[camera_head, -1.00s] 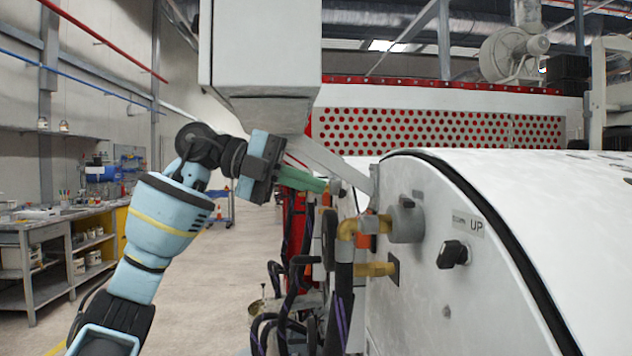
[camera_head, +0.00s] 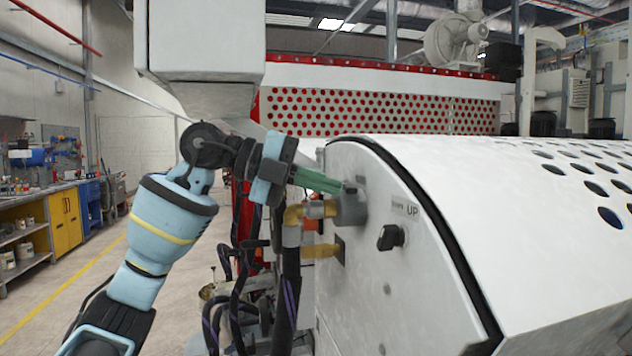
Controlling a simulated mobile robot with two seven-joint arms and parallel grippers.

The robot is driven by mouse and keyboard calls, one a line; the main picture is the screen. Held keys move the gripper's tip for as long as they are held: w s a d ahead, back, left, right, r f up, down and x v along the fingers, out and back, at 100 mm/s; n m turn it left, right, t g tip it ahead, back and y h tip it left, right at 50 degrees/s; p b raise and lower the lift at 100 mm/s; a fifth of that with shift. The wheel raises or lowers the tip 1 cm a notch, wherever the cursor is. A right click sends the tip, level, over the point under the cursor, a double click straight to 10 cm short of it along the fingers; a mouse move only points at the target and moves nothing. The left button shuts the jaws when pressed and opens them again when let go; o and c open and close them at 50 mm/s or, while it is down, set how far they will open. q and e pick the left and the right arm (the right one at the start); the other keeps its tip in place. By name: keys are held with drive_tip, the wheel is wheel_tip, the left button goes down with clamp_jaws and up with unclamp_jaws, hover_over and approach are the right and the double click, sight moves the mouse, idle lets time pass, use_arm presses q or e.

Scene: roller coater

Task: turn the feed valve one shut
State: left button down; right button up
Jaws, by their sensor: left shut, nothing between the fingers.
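A brass elbow pipe (camera_head: 295,214) with an orange section (camera_head: 314,210) runs into a grey round valve body (camera_head: 350,208) on the white side panel. A small grey piece (camera_head: 349,187) sits on top of the body. I see no label naming feed valve one, so I cannot tell for certain that this is it. My left gripper (camera_head: 338,187) has green fingers, shut and empty, pointing right. Their tips overlap the top of the valve in the picture; I cannot tell if they touch it. My right gripper is not in view.
A black knob (camera_head: 391,237) beside an "UP" label (camera_head: 405,208) is right of the valve. A second brass pipe (camera_head: 320,251) is below it. Dark hoses (camera_head: 288,290) hang under the fittings. A white box (camera_head: 205,45) hangs above my left arm. The floor at left is clear.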

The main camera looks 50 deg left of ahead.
sight(350, 188)
use_arm(q)
drive_tip(key=shift+d+r+n+t+y+p, duration=0.1)
drive_tip(key=shift+d+n+t+y+p, duration=0.25)
drive_tip(key=shift+n+y, duration=0.2)
drive_tip(key=shift+w+d+r+n+t+y+p, duration=0.15)
drive_tip(key=shift+d+n+t+y+p, duration=0.1)
drive_tip(key=shift+d+t+y+p, duration=0.25)
drive_tip(key=shift+h, duration=0.25)
drive_tip(key=shift+w+d, duration=0.15)
drive_tip(key=shift+w, duration=0.05)
drive_tip(key=shift+f, duration=0.3)
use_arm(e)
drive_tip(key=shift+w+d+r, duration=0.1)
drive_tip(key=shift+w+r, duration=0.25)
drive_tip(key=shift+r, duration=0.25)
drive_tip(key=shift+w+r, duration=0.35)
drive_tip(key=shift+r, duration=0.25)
use_arm(q)
drive_tip(key=shift+g, duration=0.25)
